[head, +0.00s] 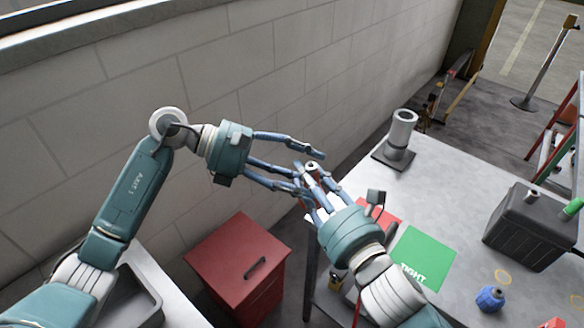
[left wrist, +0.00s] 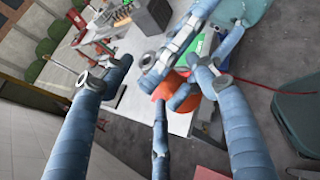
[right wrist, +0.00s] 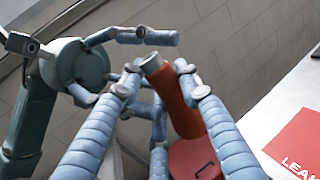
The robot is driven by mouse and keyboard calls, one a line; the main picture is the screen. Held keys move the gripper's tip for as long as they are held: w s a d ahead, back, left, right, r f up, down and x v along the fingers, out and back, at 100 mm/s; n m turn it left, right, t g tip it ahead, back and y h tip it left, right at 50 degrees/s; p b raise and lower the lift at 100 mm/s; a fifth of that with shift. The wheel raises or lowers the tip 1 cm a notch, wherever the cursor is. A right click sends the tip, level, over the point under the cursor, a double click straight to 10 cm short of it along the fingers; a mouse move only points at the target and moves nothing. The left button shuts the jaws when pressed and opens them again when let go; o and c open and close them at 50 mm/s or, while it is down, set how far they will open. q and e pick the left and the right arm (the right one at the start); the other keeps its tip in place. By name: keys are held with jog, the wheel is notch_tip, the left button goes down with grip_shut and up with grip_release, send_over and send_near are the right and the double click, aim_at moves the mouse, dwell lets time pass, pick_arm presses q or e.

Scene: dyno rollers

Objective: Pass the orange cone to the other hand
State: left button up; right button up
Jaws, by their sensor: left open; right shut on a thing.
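The orange cone (right wrist: 178,98), with a grey top end, is held tilted between the fingers of my right gripper (right wrist: 160,85). In the head view the right gripper (head: 318,185) is near the wall side of the table, and fingers hide most of the cone, leaving mainly its pale top (head: 312,167). My left gripper (head: 306,170) is open and reaches in from the left, its fingers spread beside the right gripper's fingers. In the left wrist view the cone (left wrist: 172,84) shows orange between the open left fingers; I cannot tell whether they touch it.
The grey table (head: 470,200) carries a green mat (head: 425,255), a red mat (head: 385,212), a grey cylinder on a base (head: 400,135), a dark box (head: 530,228) and a blue object (head: 490,298). A red cabinet (head: 237,270) stands below, left of the table. A block wall (head: 240,70) runs behind.

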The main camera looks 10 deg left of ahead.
pick_arm(q)
jog(key=c, duration=1)
jog(key=shift+s+d, duration=0.1)
jog(key=shift+s, duration=0.05)
jog(key=shift+c, duration=1)
pick_arm(e)
jog(key=o, duration=1.2)
jog(key=shift+o, duration=0.2)
